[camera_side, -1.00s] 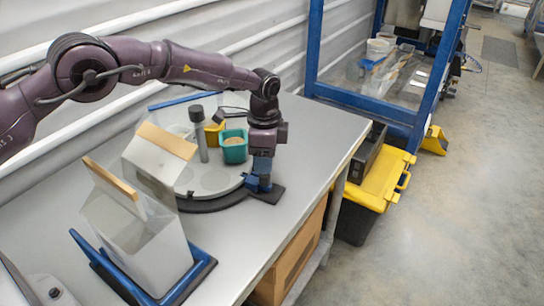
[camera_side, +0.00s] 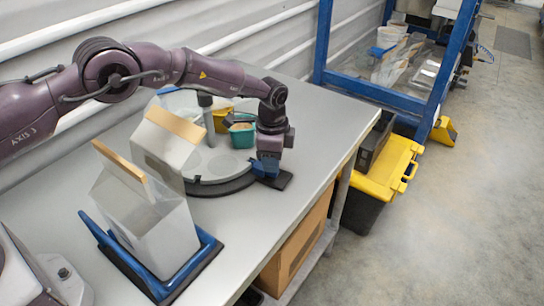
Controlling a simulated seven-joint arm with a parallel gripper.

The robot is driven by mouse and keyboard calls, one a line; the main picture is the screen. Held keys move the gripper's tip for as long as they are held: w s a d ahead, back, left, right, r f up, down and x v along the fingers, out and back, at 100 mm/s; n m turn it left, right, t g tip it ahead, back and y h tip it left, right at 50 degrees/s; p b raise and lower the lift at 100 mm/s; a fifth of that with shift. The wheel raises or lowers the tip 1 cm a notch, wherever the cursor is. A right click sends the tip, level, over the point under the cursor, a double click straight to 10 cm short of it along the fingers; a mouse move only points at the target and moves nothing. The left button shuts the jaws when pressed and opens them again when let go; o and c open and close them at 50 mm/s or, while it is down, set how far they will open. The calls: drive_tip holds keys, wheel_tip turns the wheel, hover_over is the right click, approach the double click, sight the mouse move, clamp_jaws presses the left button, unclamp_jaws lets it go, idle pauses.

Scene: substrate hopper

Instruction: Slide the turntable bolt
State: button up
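The turntable (camera_side: 212,178) is a round grey disc with a dark rim on the bench. A small blue part at its right edge, apparently the bolt (camera_side: 264,170), sits by a black base plate (camera_side: 282,181). My gripper (camera_side: 269,163) points down right at this blue part. The fingers are too small and too hidden to tell whether they hold it. A dark upright post (camera_side: 206,122), a yellow cup (camera_side: 220,121) and a teal cup (camera_side: 242,137) with tan contents stand on or behind the disc.
A grey bag with a tan top strip (camera_side: 150,225) stands in a blue frame (camera_side: 212,246) at the front left. A similar bag (camera_side: 165,145) stands behind it. The bench (camera_side: 310,130) is clear to the right. A yellow-lidded toolbox (camera_side: 385,175) stands beyond its edge.

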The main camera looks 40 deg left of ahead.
idle(0.3)
drive_tip(key=shift+w+d, duration=0.2)
drive_tip(key=shift+d, duration=1.05)
drive_tip(key=o, duration=0.6)
drive_tip(key=shift+r, duration=3.55)
